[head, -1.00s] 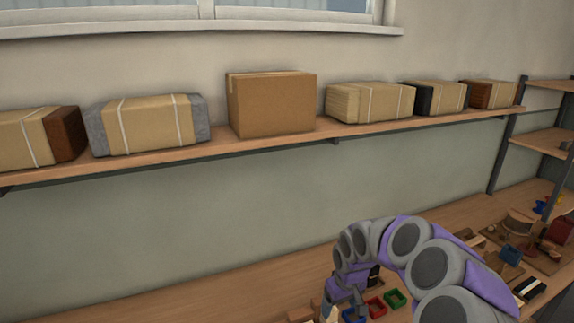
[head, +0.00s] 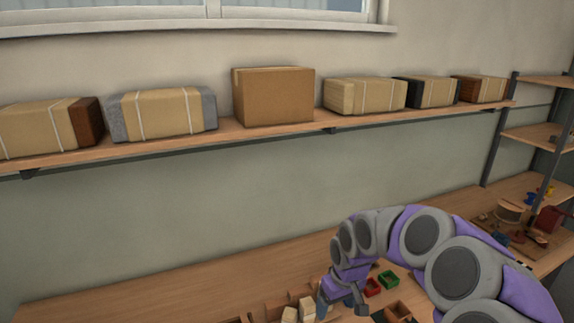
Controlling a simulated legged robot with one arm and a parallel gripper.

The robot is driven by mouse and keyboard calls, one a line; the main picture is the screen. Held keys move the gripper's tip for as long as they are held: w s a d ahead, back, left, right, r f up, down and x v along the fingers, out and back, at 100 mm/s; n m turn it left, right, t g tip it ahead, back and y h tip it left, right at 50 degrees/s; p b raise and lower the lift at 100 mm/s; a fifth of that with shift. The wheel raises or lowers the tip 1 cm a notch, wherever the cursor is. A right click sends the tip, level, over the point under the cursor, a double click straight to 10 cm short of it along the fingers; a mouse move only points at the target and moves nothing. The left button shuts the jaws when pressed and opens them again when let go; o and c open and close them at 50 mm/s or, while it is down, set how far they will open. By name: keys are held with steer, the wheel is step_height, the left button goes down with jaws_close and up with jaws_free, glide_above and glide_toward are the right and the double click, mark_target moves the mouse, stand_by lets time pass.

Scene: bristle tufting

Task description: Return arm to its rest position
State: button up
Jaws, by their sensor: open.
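My arm, grey and purple, rises from the lower right corner in the head view and arches over to the left, bending down above the workbench (head: 170,285). At its end my gripper (head: 342,306) points down near the bottom edge, with its two fingers apart and nothing seen between them. Pale wooden blocks (head: 304,308) lie just left of it. A red tray (head: 372,287) and a green tray (head: 389,280) are just right of it. Whether the fingers touch the bench cannot be told.
A wall shelf (head: 218,137) above the bench carries several wrapped bundles and a cardboard box (head: 273,96). A wooden box (head: 398,311) lies below the arm. A shelf rack (head: 497,145) and cluttered small items stand at the right. The bench's left part is clear.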

steer(key=s+r+m+g, duration=0.1)
steer(key=s+r, duration=0.3)
steer(key=s, duration=1.3)
steer(key=s+d+r+m+g, duration=0.1)
steer(key=s+r+m, duration=0.2)
steer(key=s, duration=1.5)
steer(key=shift+d+r+m+g+h, duration=0.25)
steer(key=shift+r+m+g+h, duration=0.05)
steer(key=shift+r+g+h, duration=0.1)
